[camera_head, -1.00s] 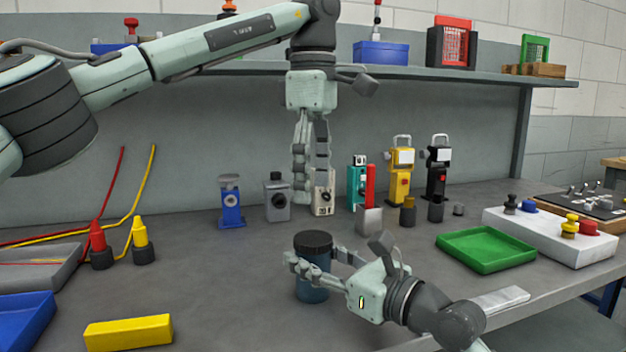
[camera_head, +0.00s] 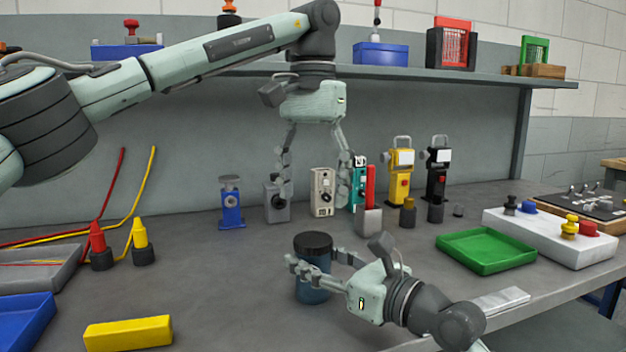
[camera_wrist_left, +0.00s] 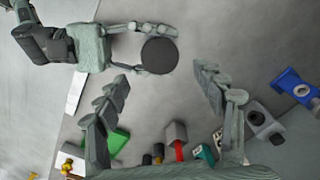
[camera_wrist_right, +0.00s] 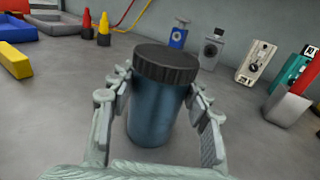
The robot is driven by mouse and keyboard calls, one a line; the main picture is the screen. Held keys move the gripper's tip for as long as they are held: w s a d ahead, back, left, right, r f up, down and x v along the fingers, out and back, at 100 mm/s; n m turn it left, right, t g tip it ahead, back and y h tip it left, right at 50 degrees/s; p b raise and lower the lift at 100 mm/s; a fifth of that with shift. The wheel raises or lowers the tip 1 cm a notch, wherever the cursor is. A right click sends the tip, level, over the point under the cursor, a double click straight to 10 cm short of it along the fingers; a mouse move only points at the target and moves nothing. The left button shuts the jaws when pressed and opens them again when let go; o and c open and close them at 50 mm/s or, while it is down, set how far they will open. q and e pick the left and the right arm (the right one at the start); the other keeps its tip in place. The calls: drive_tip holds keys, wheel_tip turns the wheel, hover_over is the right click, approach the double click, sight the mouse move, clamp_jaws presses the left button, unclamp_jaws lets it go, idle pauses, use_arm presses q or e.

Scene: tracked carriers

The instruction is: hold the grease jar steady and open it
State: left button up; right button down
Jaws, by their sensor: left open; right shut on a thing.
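The grease jar (camera_head: 312,286) is a dark blue cylinder with a black ribbed lid (camera_head: 313,243). It stands upright on the bench. My right gripper (camera_head: 315,268) is shut around the jar's body from the right, below the lid; the right wrist view shows a finger on each side of the jar (camera_wrist_right: 156,112). The lid (camera_wrist_right: 166,64) is on the jar. My left gripper (camera_head: 314,195) points down, open and empty, above and behind the jar. In the left wrist view the lid (camera_wrist_left: 159,56) appears beyond the gap between its spread fingers.
Behind the jar stand a blue device (camera_head: 231,205), a grey one (camera_head: 277,202), a beige one (camera_head: 322,192) and a grey block with a red bar (camera_head: 369,220). A green tray (camera_head: 487,250) lies right, a yellow block (camera_head: 128,333) front left. A shelf (camera_head: 420,74) runs above.

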sight(313, 238)
use_arm(q)
wheel_tip(313, 238, down, 7)
idle(0.3)
